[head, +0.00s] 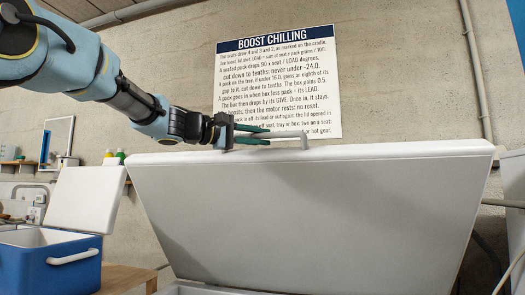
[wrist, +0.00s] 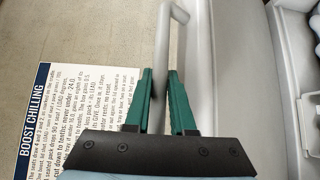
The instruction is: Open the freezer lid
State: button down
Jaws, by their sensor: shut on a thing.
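The white freezer lid (head: 320,205) stands raised and steeply tilted in the head view, with its grey inner face toward me. It shows as a pale slab right of the fingers in the wrist view (wrist: 232,70). A grey bar handle (head: 293,134) sits at the lid's upper edge and also shows in the wrist view (wrist: 163,45). My gripper (head: 268,135) is shut on this handle, with its green fingers (wrist: 160,76) on either side of the bar. The fingers hide part of the handle. Only a sliver of the freezer body (head: 195,290) shows below the lid.
A sign headed "BOOST CHILLING" (head: 278,80) hangs on the concrete wall behind the lid. Bottles (head: 113,158) stand on a shelf behind.

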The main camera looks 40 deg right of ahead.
jog(key=shift+m+h, duration=0.3)
jog(key=shift+m, duration=0.1)
jog(key=s+a+f+b, duration=0.1)
jog(key=a+b, duration=0.1)
jog(key=b, duration=0.1)
jog(key=s+a+f+b, duration=0.1)
jog(key=a+f+b, duration=0.1)
jog(key=b, duration=0.2)
jog(key=shift+s+f, duration=0.1)
jog(key=shift+f, duration=0.05)
jog(key=c, duration=1.1)
grip_release()
jog(key=shift+o, duration=0.2)
jog(key=shift+s, duration=0.1)
